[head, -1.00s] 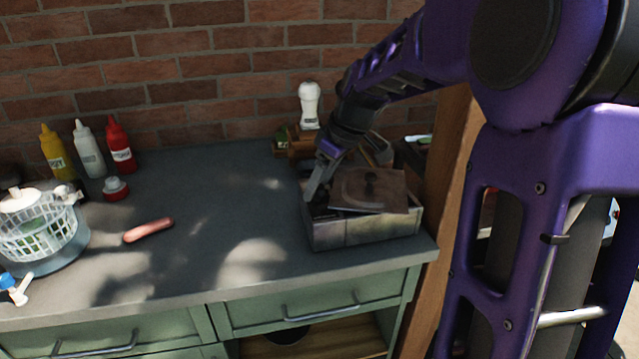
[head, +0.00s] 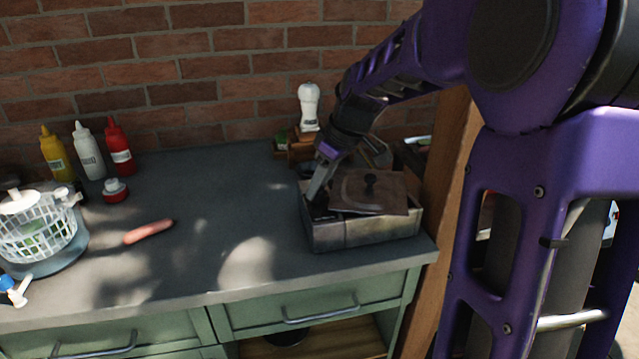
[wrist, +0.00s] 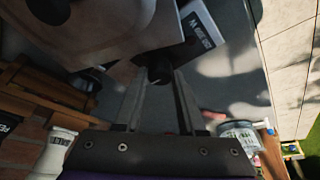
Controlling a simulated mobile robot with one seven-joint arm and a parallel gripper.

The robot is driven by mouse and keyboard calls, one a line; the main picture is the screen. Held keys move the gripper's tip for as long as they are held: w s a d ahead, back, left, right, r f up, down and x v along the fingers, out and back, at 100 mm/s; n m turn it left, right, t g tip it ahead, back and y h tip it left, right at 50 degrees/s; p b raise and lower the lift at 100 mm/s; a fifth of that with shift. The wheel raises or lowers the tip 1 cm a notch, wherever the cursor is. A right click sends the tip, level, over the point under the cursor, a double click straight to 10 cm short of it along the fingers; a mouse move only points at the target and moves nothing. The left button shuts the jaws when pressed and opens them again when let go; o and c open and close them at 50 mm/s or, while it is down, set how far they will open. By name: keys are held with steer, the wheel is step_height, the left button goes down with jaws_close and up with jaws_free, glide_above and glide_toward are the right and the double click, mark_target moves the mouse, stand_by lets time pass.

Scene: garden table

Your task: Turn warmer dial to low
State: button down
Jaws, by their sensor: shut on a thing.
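The warmer (head: 345,236) is a grey metal box at the right end of the counter, with a brown lid (head: 385,194) tilted on top. In the wrist view a dark dial (wrist: 158,70) sits between my fingertips, beside a white label (wrist: 203,31) whose lettering I cannot read clearly. My gripper (head: 314,196) points down at the warmer's left end. In the wrist view my gripper (wrist: 159,78) is shut on the dial. The dial's pointer and setting cannot be made out. In the head view the dial is hidden.
A white shaker (head: 309,108) stands on a wooden caddy behind the warmer. A sausage (head: 148,232) lies mid-counter. Sauce bottles (head: 88,150), a red-based jar (head: 115,190) and a white basket (head: 38,230) stand at the left. The counter's middle is mostly clear.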

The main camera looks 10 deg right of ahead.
steer(key=m, duration=0.2)
steer(key=m+h, duration=0.1)
steer(key=m, duration=0.1)
steer(key=m+t+h, duration=0.1)
steer(key=shift+s+a+m, duration=0.1)
steer(key=shift+a+m, duration=0.15)
steer(key=shift+m, duration=0.15)
steer(key=m+h+b, duration=0.1)
steer(key=m+h, duration=0.1)
steer(key=m, duration=0.3)
steer(key=shift+m+b, duration=0.3)
steer(key=shift+m, duration=0.1)
steer(key=c, duration=0.5)
jaws_free()
steer(key=shift+r, duration=0.1)
